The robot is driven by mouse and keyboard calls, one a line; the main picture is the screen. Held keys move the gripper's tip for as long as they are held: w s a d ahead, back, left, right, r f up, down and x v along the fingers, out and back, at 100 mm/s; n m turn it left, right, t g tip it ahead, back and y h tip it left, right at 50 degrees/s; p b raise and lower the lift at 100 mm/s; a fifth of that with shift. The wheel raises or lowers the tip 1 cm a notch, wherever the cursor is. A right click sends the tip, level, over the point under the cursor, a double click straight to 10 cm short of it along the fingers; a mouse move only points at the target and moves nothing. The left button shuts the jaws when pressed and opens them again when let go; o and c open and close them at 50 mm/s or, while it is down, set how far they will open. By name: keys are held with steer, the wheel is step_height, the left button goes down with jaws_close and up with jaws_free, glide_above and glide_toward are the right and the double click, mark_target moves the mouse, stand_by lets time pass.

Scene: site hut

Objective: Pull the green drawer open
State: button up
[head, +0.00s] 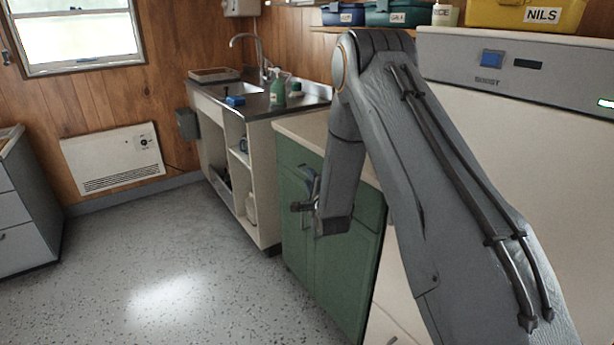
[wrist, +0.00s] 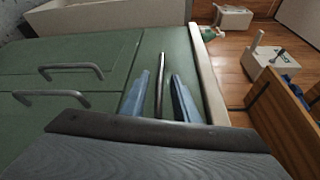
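The green drawer (wrist: 180,48) is the narrow panel beside the pale worktop edge in the wrist view, and it looks shut. Its dark bar handle (wrist: 160,72) lies between the two blue fingers of my gripper (wrist: 161,80). The fingers are apart, one on each side of the handle, with a gap showing on both sides. In the head view my gripper (head: 303,207) is at the front of the green cabinet (head: 338,262). My arm hides much of the drawer and its handle there.
Two cabinet door handles (wrist: 57,70) sit left of the drawer in the wrist view. A sink unit (head: 262,205) with a green bottle (head: 277,93) stands left of the cabinet. A pale appliance (head: 520,150) stands at the right. Floor (head: 170,270) before the cabinet is clear.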

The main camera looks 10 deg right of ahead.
steer(key=shift+w+f, duration=0.1)
steer(key=shift+w, duration=1.55)
jaws_close()
steer(key=shift+s+f, duration=0.1)
steer(key=shift+s, duration=0.05)
